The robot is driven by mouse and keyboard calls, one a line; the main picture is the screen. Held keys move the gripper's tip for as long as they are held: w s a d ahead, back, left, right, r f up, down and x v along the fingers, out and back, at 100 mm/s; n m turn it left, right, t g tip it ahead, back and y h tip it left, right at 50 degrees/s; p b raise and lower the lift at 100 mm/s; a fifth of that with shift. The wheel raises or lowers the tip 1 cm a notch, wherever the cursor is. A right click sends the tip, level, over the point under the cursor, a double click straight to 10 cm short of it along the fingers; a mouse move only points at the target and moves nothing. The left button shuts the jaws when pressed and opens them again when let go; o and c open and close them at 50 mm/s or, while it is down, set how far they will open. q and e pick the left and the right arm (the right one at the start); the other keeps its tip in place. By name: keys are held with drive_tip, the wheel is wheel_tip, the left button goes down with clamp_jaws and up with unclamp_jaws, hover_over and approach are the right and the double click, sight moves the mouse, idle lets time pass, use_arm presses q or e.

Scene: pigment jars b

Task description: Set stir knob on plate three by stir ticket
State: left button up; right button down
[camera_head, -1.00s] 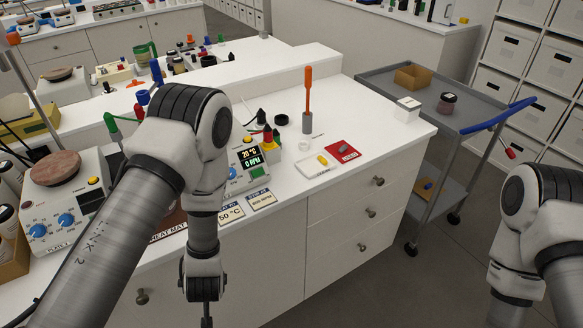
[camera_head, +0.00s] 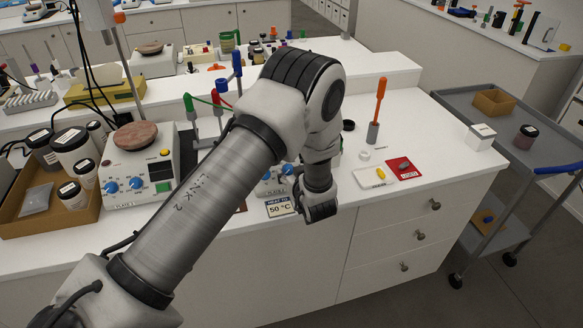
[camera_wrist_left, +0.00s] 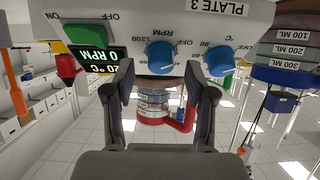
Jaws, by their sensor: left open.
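Plate three, a white hotplate, shows its front upside down in the left wrist view (camera_wrist_left: 270,12). Its blue stir knob, marked RPM (camera_wrist_left: 161,54), lies between the fingertips of my open left gripper (camera_wrist_left: 158,75), with no clear contact. The blue °C knob (camera_wrist_left: 220,62) is beside it. The display (camera_wrist_left: 106,62) reads 0 RPM and 20 °C. In the head view my left gripper (camera_head: 319,212) points down at plate three's front; the arm hides most of the plate. The heat ticket (camera_head: 280,207) reads 50 °C. The stir ticket is hidden behind the gripper. My right gripper is out of view.
Plate one (camera_head: 155,180) stands left, next to a box of jars (camera_head: 78,214). Right of my gripper are an orange-handled tool (camera_head: 379,105), a white tray (camera_head: 366,184), a red card (camera_head: 407,174) and a white box (camera_head: 480,137). A grey cart (camera_head: 455,104) stands right.

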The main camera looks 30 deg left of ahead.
use_arm(q)
drive_tip(key=shift+x, duration=0.9)
drive_tip(key=shift+s+d+r, duration=0.1)
drive_tip(key=c, duration=0.3)
clamp_jaws()
